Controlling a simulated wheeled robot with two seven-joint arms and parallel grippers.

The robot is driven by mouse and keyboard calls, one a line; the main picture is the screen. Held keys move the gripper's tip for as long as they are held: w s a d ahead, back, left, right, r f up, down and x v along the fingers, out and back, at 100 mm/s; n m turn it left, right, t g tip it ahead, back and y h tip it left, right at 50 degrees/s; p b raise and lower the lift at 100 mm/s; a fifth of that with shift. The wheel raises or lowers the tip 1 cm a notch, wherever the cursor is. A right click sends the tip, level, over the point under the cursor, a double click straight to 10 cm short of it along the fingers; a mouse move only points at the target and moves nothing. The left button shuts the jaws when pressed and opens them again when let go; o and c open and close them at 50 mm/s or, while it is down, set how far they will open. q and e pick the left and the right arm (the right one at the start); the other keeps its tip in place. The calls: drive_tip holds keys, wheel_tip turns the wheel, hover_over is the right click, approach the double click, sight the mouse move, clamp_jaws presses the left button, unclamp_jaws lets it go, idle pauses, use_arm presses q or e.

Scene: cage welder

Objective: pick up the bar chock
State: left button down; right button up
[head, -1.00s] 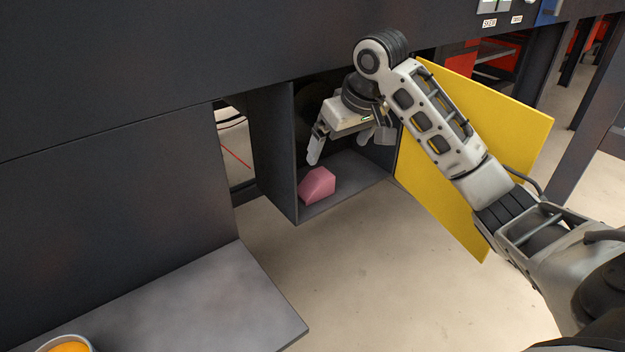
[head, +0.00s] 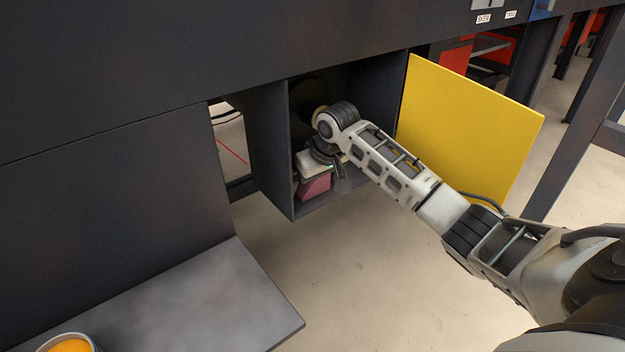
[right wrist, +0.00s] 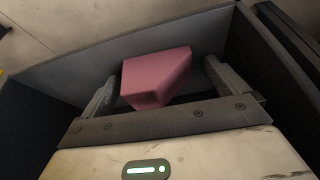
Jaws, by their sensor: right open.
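The bar chock is a pink block with a sloped face (head: 314,187), resting on the floor of the dark open compartment (head: 273,150). My right gripper (head: 325,180) is inside the compartment, right at the chock, and hides part of it in the head view. In the right wrist view, the chock (right wrist: 157,77) lies between the two spread fingers of the gripper (right wrist: 158,88). The left finger is close beside the chock or touching it; I cannot tell which. The right finger is a little apart from it. My left gripper is not in view.
A yellow door (head: 470,130) stands open to the right of the compartment. The compartment's side walls are close around my right gripper. A grey shelf (head: 220,300) juts out at lower left, with a container holding something orange (head: 68,346) at its corner.

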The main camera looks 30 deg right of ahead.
drive_tip(key=shift+f, duration=0.2)
drive_tip(key=c, duration=1.1)
drive_tip(key=shift+r, duration=0.1)
